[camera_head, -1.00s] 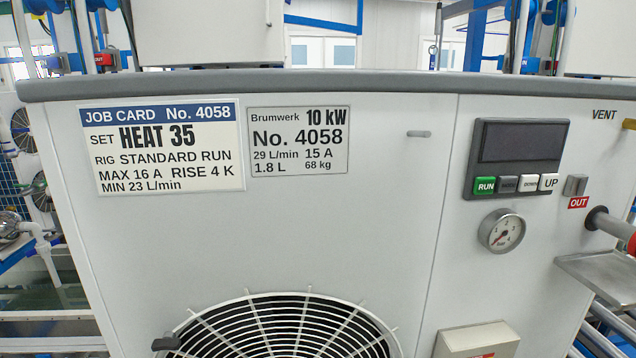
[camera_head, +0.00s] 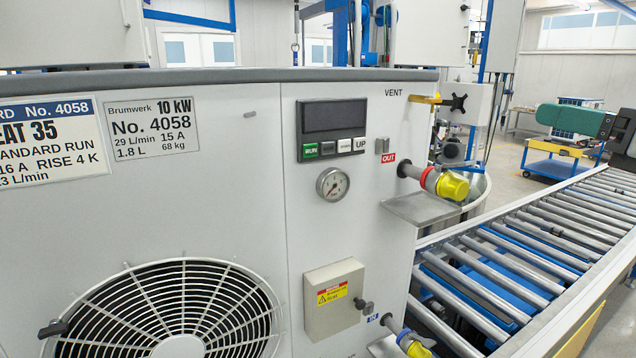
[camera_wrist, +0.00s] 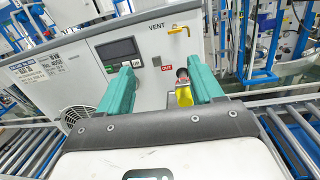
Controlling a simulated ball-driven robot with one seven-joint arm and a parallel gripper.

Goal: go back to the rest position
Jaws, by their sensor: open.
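My gripper (camera_wrist: 160,88) shows in the wrist view with its two teal fingers spread wide and nothing between them. Beyond the fingers is the front of the white pump unit (camera_wrist: 150,62). Its OUT port with a yellow cap (camera_wrist: 184,95) appears beside the right finger; I see no clear contact. In the head view the unit (camera_head: 235,225) fills the left and middle, with the yellow-capped OUT port (camera_head: 452,186) at its right. A teal and dark part at the head view's right edge looks like my gripper, but I cannot be sure.
A roller conveyor (camera_head: 520,262) runs along the unit's right side. A drip tray (camera_head: 420,207) sticks out under the OUT port, and a yellow vent handle (camera_head: 428,99) juts out above. A blue cart (camera_head: 556,163) stands farther back. The floor behind the conveyor looks open.

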